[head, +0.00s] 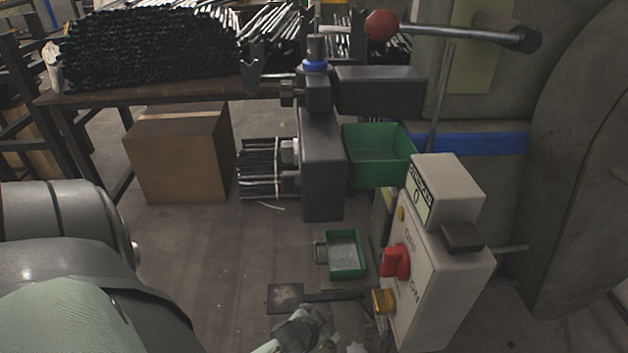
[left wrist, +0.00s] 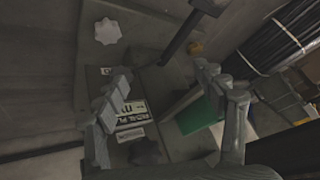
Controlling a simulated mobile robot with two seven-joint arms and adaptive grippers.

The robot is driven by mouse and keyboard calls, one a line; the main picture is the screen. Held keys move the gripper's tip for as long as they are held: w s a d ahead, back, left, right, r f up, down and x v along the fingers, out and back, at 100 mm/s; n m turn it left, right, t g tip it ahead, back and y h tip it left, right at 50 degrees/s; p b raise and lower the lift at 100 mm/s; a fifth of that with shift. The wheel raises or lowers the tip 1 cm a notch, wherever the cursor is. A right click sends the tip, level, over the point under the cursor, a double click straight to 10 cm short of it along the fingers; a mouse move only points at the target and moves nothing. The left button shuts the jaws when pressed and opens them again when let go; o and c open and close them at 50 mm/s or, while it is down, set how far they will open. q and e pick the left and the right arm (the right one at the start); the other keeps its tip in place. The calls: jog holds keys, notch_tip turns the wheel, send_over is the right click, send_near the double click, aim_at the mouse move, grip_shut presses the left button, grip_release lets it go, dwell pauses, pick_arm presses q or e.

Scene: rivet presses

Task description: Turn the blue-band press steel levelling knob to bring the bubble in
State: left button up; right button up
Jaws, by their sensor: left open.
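A pale, lobed knob (left wrist: 108,31) sits on a grey surface at the upper left of the left wrist view; I cannot tell for sure that it is the steel levelling knob. My left gripper (left wrist: 162,72) is open and empty, its two fingers apart, with the knob beyond the left finger and not touched. Grey gripper parts also show at the bottom edge of the head view (head: 305,328). A blue band (head: 485,143) runs across the large grey press body at the right. No level bubble can be made out. My right gripper is not seen.
A control box (head: 438,265) with a red switch (head: 395,262) stands at right. Green bins (head: 382,183), a cardboard box (head: 180,155) and a rod-laden table (head: 75,99) stand around open floor.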

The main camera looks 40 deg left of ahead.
pick_arm(q)
jog(key=s+d+r+g+p, duration=0.3)
jog(key=s+r, duration=0.2)
jog(key=r, duration=0.2)
jog(key=shift+s+m+h+p, duration=0.15)
jog(key=shift+m+h+p, duration=0.15)
jog(key=shift+h, duration=0.1)
jog(key=shift+r, duration=0.1)
